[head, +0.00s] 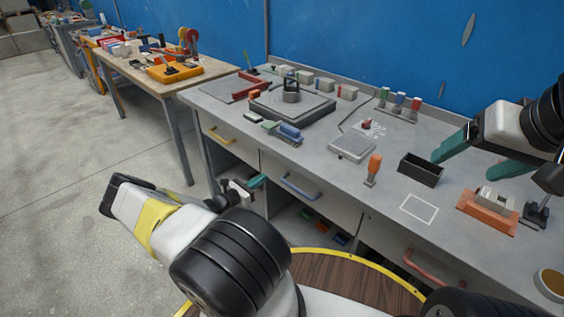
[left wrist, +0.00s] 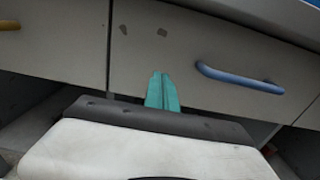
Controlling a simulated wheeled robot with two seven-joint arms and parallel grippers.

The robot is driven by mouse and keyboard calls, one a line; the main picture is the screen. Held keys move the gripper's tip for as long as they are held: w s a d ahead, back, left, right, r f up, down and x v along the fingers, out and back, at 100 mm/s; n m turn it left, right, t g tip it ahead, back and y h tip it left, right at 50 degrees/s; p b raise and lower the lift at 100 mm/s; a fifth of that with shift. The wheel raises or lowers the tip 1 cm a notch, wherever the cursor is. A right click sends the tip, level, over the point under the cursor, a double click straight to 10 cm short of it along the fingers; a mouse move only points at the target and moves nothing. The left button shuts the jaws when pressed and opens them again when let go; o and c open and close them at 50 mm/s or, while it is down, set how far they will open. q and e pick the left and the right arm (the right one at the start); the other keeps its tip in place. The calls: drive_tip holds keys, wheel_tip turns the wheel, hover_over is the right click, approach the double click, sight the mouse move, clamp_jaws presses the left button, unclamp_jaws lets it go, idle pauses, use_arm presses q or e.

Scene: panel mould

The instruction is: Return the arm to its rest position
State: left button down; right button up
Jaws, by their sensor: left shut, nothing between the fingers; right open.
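My left gripper (head: 256,182) is low in front of the workbench, beside the drawer fronts and below the bench top. Its teal fingers are together with nothing between them; they also show in the left wrist view (left wrist: 162,92), pointing at a grey drawer front. My right gripper (head: 482,158) is over the right part of the bench top. Its teal fingers are spread apart and empty, close to the black open box.
The grey workbench (head: 225,97) has drawers with a yellow handle (head: 221,136), a blue handle (head: 300,187) and a red handle (head: 428,270). A black box (head: 421,170), an orange-handled tool (head: 373,170) and an orange tray (head: 487,213) are on top. Open floor (head: 60,170) lies left.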

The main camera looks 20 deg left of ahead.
use_arm(q)
drive_tip(key=v, duration=0.8)
drive_tip(key=shift+s, duration=0.2)
drive_tip(key=s+d+r+m+g+h, duration=0.1)
drive_tip(key=d+r+m+g, duration=0.6)
drive_tip(key=d+r+m, duration=0.4)
drive_tip(key=d+r+m+g+h, duration=0.1)
drive_tip(key=d+r+m+g, duration=0.65)
drive_tip(key=r, duration=0.55)
drive_tip(key=s+d+r+m+t+y, duration=0.2)
drive_tip(key=s+r+m, duration=0.4)
drive_tip(key=s+r, duration=0.4)
drive_tip(key=s+d+r+m+t+y, duration=0.2)
drive_tip(key=s+d+r+m+y, duration=0.2)
drive_tip(key=s+d+r+m, duration=0.3)
drive_tip(key=s+r, duration=0.4)
drive_tip(key=r, duration=0.1)
drive_tip(key=shift+r+y, duration=0.25)
drive_tip(key=shift+y, duration=0.15)
drive_tip(key=shift+m, duration=0.25)
